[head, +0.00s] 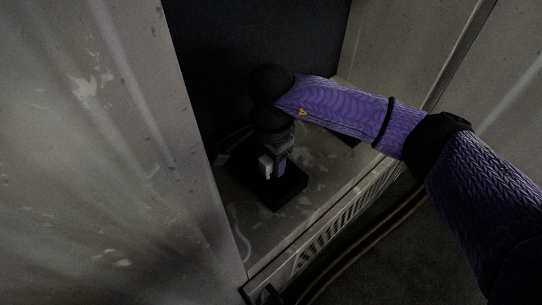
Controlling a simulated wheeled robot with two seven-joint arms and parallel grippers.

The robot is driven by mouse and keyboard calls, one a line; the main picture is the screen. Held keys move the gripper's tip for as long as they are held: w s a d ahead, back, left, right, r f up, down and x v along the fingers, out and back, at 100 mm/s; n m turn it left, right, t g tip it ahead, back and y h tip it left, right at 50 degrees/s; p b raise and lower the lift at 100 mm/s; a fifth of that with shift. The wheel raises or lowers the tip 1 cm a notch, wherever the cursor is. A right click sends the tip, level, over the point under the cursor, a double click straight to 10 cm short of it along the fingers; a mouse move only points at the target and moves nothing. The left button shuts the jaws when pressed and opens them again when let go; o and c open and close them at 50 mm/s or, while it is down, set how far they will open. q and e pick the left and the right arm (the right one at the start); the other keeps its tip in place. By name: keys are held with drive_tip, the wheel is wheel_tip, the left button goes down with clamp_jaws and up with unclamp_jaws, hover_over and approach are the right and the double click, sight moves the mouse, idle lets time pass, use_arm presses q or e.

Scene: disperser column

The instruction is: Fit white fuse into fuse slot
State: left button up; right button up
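My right gripper (274,162) points down inside an open cabinet, just above a black block (290,188) on the cabinet floor. A small pale piece (265,167), which looks like the white fuse, is upright at the gripper's fingertips, on their left side. It is too dark and small to tell whether the fingers are closed on it or whether it touches the block. The black block looks like the base with the fuse slot; the slot opening is hidden under the gripper. My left gripper is not in view.
A large worn metal panel (100,150) fills the left side, close to the gripper. The cabinet's right wall (400,50) stands behind my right arm. A vented front sill (335,232) and dark cables (365,248) run along the front. Scuffed cabinet floor (325,155) is bare right of the block.

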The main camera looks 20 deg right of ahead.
drive_tip(key=shift+o, duration=1.1)
drive_tip(key=shift+r, duration=0.2)
use_arm(q)
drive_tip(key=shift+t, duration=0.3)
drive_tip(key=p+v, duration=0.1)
drive_tip(key=p, duration=0.1)
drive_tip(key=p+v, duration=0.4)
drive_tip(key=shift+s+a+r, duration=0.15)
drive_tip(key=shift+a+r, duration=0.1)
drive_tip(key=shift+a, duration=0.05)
use_arm(e)
wheel_tip(320, 180, up, 12)
